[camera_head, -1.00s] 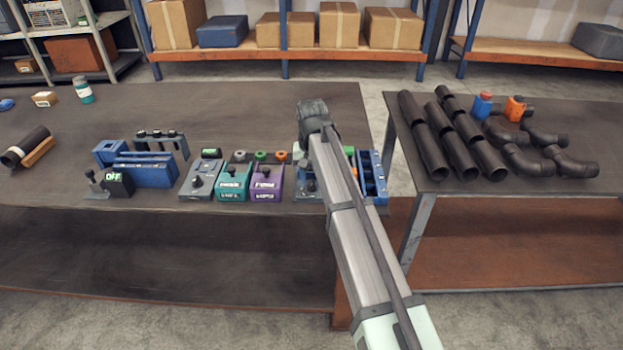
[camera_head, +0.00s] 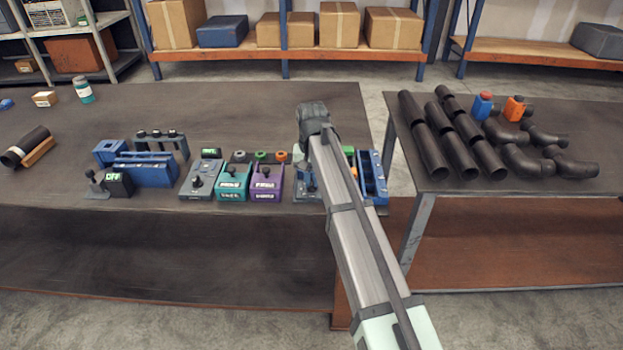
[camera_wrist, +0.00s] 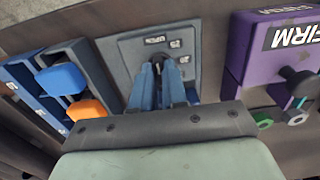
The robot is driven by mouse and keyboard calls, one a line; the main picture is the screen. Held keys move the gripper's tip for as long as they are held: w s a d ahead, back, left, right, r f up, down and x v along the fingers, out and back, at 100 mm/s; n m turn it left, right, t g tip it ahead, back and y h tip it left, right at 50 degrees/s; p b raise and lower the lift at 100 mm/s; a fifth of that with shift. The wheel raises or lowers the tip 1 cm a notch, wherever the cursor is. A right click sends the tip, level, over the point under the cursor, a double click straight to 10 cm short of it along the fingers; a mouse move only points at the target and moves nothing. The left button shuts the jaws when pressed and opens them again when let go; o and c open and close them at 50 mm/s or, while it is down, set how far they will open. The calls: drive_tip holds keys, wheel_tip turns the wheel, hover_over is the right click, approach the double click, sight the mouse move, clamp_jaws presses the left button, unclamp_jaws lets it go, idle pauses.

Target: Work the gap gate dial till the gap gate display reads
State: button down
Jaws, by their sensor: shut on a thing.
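In the wrist view, the blue fingers of my gripper (camera_wrist: 160,80) are closed on a small dark dial (camera_wrist: 158,60) on a grey panel (camera_wrist: 125,52). The fingers hide most of the dial. In the head view, my gripper is hidden behind my own arm, above the panel (camera_head: 301,188) at the right end of the row of devices. I cannot make out which display belongs to this dial.
Purple (camera_head: 266,180), teal (camera_head: 233,182) and grey (camera_head: 200,180) control boxes stand left of my arm. A blue rack (camera_head: 373,178) stands close on the right; orange (camera_wrist: 87,108) and blue (camera_wrist: 62,79) parts stand beside the panel. Dark pipes (camera_head: 425,140) lie on the right table.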

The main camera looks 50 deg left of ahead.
drive_tip(key=shift+m, duration=0.3)
drive_tip(key=m, duration=0.3)
drive_tip(key=shift+m, duration=2.6)
drive_tip(key=c, duration=1.2)
unclamp_jaws()
drive_tip(key=shift+o, duration=0.2)
drive_tip(key=shift+r, duration=0.1)
wheel_tip(320, 180, up, 14)
